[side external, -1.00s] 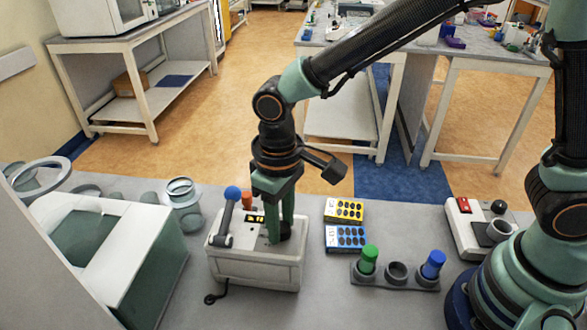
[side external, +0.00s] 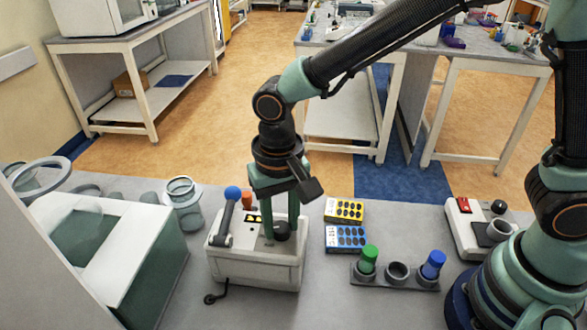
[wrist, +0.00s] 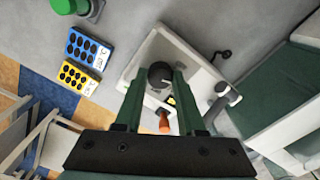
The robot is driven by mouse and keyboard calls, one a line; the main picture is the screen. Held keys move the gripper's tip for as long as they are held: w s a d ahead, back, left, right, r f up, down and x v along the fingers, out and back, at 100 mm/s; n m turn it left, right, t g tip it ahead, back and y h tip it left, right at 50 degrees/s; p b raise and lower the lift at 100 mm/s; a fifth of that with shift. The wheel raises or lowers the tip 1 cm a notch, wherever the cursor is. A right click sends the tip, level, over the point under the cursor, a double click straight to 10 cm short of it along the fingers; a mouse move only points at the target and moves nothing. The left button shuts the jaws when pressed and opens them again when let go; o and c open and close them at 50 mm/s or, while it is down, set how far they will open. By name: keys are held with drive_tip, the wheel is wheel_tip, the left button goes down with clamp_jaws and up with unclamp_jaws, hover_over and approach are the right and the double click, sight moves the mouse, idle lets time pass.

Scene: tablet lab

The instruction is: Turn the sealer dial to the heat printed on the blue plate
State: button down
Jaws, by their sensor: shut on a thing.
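The sealer (side external: 255,270) is a pale box on the bench with a dark round dial (side external: 283,231) on top. My gripper (side external: 281,229) points down and is shut on the dial, one finger on each side. In the wrist view the dial (wrist: 160,74) sits between the fingertips; its exact setting is not readable. The blue plate (side external: 346,238) lies flat right of the sealer, with dark ovals and a white printed label. It also shows in the wrist view (wrist: 87,51). The print is too small to read surely.
A blue-knobbed lever (side external: 231,205) and an orange post (side external: 247,200) stand on the sealer beside my gripper. A yellow plate (side external: 344,210) lies behind the blue one. A rack (side external: 396,279) with green and blue-capped vials stands to the right. A glass jar (side external: 183,200) is at left.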

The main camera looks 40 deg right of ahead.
sight(281, 227)
drive_tip(key=shift+r+m, duration=0.1)
drive_tip(key=shift+m, duration=0.3)
drive_tip(key=c, duration=0.5)
unclamp_jaws()
wheel_tip(281, 227, up, 12)
idle(0.4)
drive_tip(key=s+d+n+t, duration=0.1)
drive_tip(key=d+t, duration=0.1)
drive_tip(key=d, duration=0.9)
drive_tip(key=s+d+r+n+t, duration=0.1)
drive_tip(key=s+d+n+t, duration=0.1)
drive_tip(key=d, duration=0.9)
drive_tip(key=shift+s+d+n+t, duration=0.2)
drive_tip(key=shift+d+n+t, duration=0.15)
drive_tip(key=shift+t, duration=0.45)
